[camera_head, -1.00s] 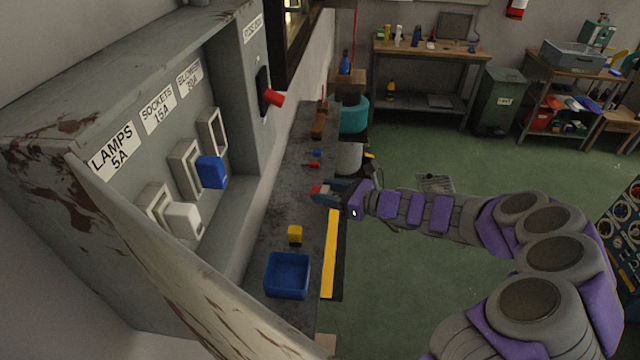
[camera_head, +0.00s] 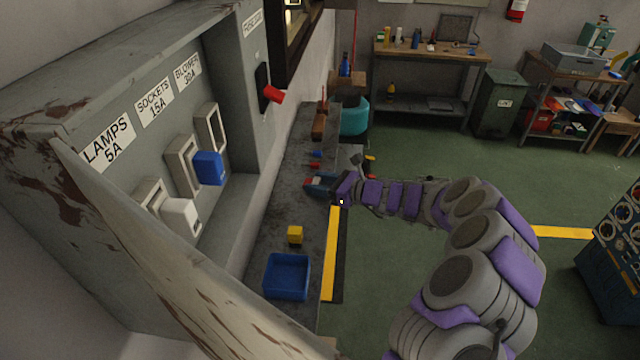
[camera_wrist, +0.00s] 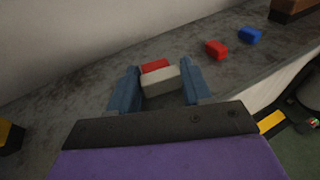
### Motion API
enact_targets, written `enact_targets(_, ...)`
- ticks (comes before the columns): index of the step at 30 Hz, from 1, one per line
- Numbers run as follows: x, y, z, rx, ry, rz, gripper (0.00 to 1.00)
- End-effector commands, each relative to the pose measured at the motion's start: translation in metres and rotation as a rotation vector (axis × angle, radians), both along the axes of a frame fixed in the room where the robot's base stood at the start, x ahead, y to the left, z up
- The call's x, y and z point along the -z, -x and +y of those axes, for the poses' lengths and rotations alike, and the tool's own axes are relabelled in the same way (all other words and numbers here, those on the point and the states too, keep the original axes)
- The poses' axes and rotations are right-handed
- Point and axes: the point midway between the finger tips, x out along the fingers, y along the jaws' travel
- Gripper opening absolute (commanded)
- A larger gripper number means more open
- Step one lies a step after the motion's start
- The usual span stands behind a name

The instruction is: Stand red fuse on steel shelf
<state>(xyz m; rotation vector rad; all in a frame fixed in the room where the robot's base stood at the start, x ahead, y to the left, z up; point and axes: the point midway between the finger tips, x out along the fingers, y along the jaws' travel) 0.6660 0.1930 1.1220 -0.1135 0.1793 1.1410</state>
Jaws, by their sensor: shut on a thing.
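My gripper (camera_head: 318,184) is shut on the red fuse (camera_wrist: 156,67), which has a red part and a pale grey-white body. In the wrist view the fuse sits between the two blue fingers, its red side away from the wrist. It also shows small and red in the head view (camera_head: 307,181). The gripper is over the dark grey steel shelf (camera_head: 283,190), reaching in from its right edge. The fuse is at or low over the shelf; I cannot tell whether it touches.
A small red block (camera_wrist: 216,48) and a blue block (camera_wrist: 250,35) lie on the shelf beyond the gripper. A yellow block (camera_head: 295,234) and a blue bin (camera_head: 287,296) stand nearer. The fuse box (camera_head: 250,100) with holders and a red-handled switch (camera_head: 272,94) rises at left.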

Motion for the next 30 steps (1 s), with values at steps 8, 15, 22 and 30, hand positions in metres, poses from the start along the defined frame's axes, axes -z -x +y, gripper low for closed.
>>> enact_targets(8, 0.0013, -0.0003, -0.0001, 0.000, 0.000, 0.000, 0.15)
enact_targets(15, 0.0024, -0.0001, -0.0002, 0.000, 0.000, 0.000, 0.66)
enact_targets(22, 0.0025, -0.0003, -0.0003, 0.001, 0.001, 0.000, 0.75)
enact_targets(30, 0.0050, -0.0001, -0.0018, 0.002, 0.000, 0.000, 0.75)
